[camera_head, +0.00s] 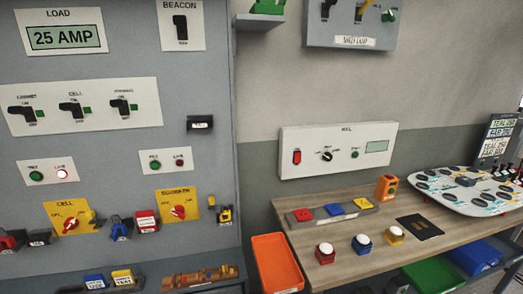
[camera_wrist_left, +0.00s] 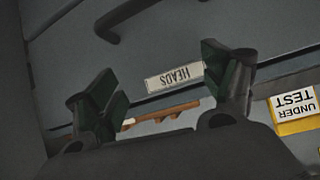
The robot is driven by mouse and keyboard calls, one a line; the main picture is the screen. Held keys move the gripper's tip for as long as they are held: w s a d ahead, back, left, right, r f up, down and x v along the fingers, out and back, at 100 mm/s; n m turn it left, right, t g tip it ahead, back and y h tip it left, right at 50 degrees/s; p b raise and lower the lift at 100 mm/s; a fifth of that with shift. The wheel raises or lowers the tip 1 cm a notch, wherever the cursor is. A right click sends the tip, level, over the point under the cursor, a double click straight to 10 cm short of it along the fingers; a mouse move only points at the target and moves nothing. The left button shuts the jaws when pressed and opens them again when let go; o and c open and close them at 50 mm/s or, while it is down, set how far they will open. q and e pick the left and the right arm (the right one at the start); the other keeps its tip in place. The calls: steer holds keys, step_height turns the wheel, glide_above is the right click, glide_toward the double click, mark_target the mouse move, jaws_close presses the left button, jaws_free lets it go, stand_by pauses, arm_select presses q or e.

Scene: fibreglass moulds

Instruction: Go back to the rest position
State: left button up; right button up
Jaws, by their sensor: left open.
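My left gripper (camera_wrist_left: 160,85) shows only in the left wrist view. Its two dark fingers stand wide apart, and nothing is held between them. Beyond the fingers is a grey surface with an upside-down HEADS label (camera_wrist_left: 174,77). A brown strip (camera_wrist_left: 160,115) shows in the gap between the fingers. A yellow and white UNDER TEST block (camera_wrist_left: 297,110) is to the right of the fingers, apart from them. Neither gripper shows in the head view, and my right gripper is in neither view.
A grey cabinet (camera_head: 130,140) with switches fills the left of the head view. A wooden bench (camera_head: 300,250) on the right bears coloured buttons and a white board (camera_head: 450,205). An orange bin (camera_head: 277,262) stands between them. A dark bar handle (camera_wrist_left: 125,15) is above the fingers.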

arm_select(q)
steer(key=s+d+f+m+g+h+p, duration=0.1)
steer(key=s+d+f+g+p, duration=0.2)
steer(key=s+f, duration=0.6)
steer(key=s+d+f+m+g+p, duration=0.1)
steer(key=s+d+f+g+p, duration=0.15)
steer(key=s+f, duration=0.75)
steer(key=s+d+f+g+p, duration=0.2)
steer(key=s, duration=1.3)
steer(key=s+d+f+m+g+p, duration=0.1)
steer(key=s+d+g+p, duration=0.1)
steer(key=s, duration=1.2)
steer(key=shift+s+d+f+h, duration=0.25)
steer(key=shift+s+f+h, duration=0.05)
steer(key=shift+s+f, duration=0.05)
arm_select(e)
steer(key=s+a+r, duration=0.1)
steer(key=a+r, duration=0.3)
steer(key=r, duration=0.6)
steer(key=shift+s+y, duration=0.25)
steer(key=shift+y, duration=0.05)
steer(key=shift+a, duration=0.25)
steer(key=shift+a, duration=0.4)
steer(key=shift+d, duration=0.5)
